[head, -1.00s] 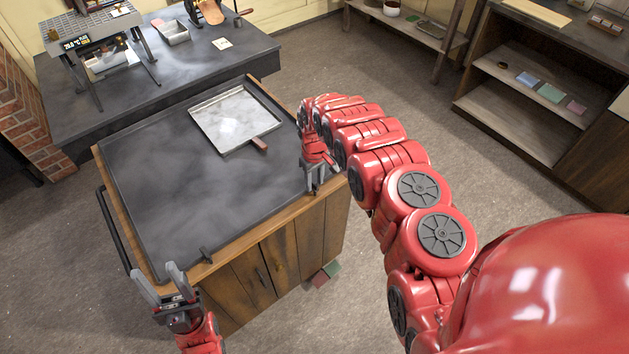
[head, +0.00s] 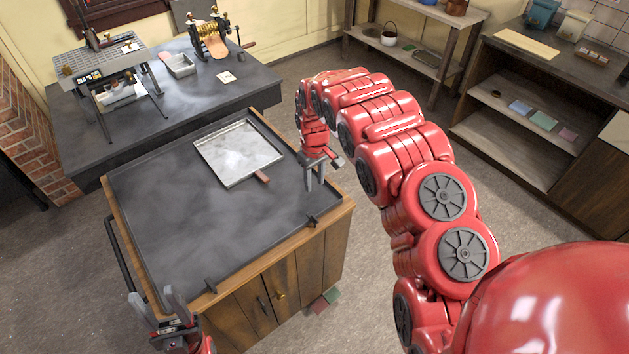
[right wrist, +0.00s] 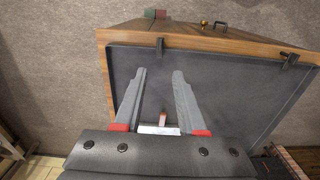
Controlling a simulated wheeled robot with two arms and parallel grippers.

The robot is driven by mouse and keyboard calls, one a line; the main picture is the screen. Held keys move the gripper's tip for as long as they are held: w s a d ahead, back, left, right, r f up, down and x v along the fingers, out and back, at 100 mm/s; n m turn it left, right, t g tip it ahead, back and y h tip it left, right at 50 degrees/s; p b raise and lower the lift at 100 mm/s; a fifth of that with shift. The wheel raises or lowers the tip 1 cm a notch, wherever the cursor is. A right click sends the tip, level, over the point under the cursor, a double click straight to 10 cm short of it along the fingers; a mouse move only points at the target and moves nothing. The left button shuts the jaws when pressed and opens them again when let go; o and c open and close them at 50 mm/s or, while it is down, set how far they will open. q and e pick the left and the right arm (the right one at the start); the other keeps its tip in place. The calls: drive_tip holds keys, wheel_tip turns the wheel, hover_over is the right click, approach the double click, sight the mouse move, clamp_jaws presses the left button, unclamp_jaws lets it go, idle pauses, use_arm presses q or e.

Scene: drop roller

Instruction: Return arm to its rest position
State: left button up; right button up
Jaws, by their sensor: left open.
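My right gripper (head: 315,184) points down over the right side of the dark-topped wooden cart (head: 190,230). In the right wrist view its two fingers (right wrist: 159,76) stand apart with nothing held between them. My red right arm arches from the lower right over to the cart. My left gripper (head: 154,298) is at the lower left by the cart's near corner, its fingers spread and empty. A square metal tray (head: 238,150) with a reddish-brown handle (head: 262,177) lies on the cart top, left of the right gripper and apart from it.
A dark workbench (head: 190,108) behind the cart carries a grey slotted stand (head: 105,65), a small metal tray (head: 181,66) and a roller device (head: 210,38). Wooden shelves (head: 540,110) stand at the right. Small clamps (head: 312,221) sit on the cart's near edge.

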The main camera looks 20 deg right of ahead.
drive_tip(key=shift+r, duration=0.3)
drive_tip(key=shift+f, duration=0.1)
